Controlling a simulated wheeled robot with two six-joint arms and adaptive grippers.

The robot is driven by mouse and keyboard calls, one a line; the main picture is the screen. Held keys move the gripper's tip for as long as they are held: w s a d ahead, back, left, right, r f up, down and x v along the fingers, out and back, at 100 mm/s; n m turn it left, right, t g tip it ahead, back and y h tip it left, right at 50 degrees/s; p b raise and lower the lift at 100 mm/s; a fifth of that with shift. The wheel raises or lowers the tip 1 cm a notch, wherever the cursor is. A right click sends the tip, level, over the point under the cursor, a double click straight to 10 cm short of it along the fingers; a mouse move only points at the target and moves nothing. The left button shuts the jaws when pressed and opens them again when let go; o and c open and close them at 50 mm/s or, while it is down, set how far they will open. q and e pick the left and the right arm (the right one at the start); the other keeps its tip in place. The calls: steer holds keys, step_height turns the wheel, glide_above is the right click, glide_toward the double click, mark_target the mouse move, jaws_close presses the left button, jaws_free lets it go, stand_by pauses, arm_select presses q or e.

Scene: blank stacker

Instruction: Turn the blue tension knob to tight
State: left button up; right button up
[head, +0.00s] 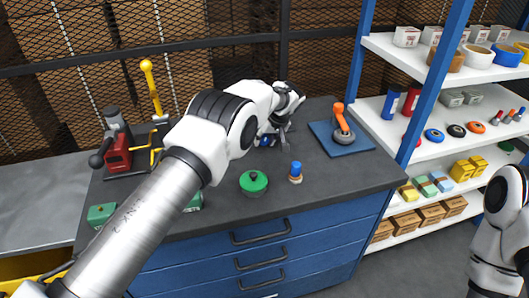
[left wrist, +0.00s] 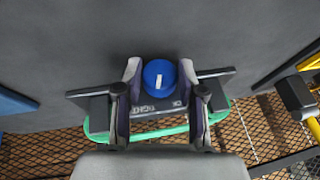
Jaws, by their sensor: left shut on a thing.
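The blue tension knob (left wrist: 160,76) shows in the left wrist view, round with a short white mark that runs roughly up and down in the picture. It sits on a device with a dark, lettered plate (left wrist: 178,104) and a green part (left wrist: 152,134) behind. My left gripper (left wrist: 160,84) is shut on the knob, one finger on each side. In the head view my left gripper (head: 281,133) is at the back of the dark bench, with a bit of blue (head: 266,141) beside it. My right gripper is out of view.
Loaded shelves (head: 400,55) stand right.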

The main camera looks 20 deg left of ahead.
arm_select(q)
steer(key=shift+f+g+y+b, duration=0.1)
steer(key=shift+g+y+b, duration=0.25)
steer(key=shift+g+y, duration=0.05)
steer(key=o, duration=1.1)
steer(key=shift+w, duration=0.1)
steer(key=shift+o, duration=0.2)
steer(key=v, duration=1.1)
steer(key=shift+d+r, duration=0.25)
steer(key=shift+r, duration=0.05)
